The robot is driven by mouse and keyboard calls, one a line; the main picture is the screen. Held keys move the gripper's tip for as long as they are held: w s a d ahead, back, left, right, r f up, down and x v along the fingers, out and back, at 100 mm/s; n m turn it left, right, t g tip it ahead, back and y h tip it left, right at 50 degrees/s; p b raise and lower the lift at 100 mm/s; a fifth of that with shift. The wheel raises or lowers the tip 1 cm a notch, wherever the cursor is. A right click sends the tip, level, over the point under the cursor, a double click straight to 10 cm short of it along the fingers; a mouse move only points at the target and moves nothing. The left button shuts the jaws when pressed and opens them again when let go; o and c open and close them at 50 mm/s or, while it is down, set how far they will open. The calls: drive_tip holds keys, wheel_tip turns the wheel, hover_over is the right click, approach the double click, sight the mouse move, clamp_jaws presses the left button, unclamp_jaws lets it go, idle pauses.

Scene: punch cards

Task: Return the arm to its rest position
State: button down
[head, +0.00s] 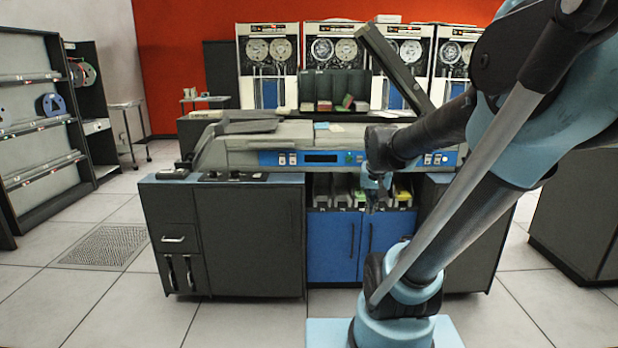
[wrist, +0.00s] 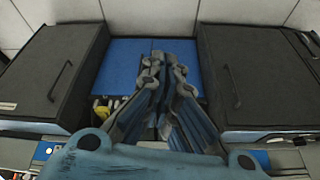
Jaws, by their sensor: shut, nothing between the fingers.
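My arm rises from the lower right of the head view, bends at the upper right and reaches forward to the front of the card machine (head: 240,142). My gripper (head: 374,205) hangs pointing down in front of the machine's open bay, above the blue cabinet doors (head: 330,248). In the wrist view my gripper (wrist: 166,62) is shut and empty, with the blue doors (wrist: 128,58) beyond its fingertips. It partly hides the bay with the card pockets (head: 340,192).
Dark cabinets (head: 250,240) flank the bay on the left and right. A metal rack (head: 35,120) stands at the left, and a dark cabinet (head: 580,215) at the right. Tape drives (head: 268,65) line the back wall. The tiled floor (head: 130,305) at the front left is clear.

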drive_tip(key=s+f+n+g, duration=0.1)
drive_tip(key=s+f, duration=0.2)
drive_tip(key=s, duration=0.5)
drive_tip(key=s+f+n+g, duration=0.1)
drive_tip(key=s+f, duration=0.3)
drive_tip(key=s, duration=0.4)
drive_tip(key=shift+a+f+n, duration=0.15)
drive_tip(key=shift+a+n, duration=0.1)
drive_tip(key=shift+n, duration=0.15)
drive_tip(key=shift+w, duration=0.1)
drive_tip(key=shift+w+f, duration=0.2)
drive_tip(key=shift+w, duration=0.2)
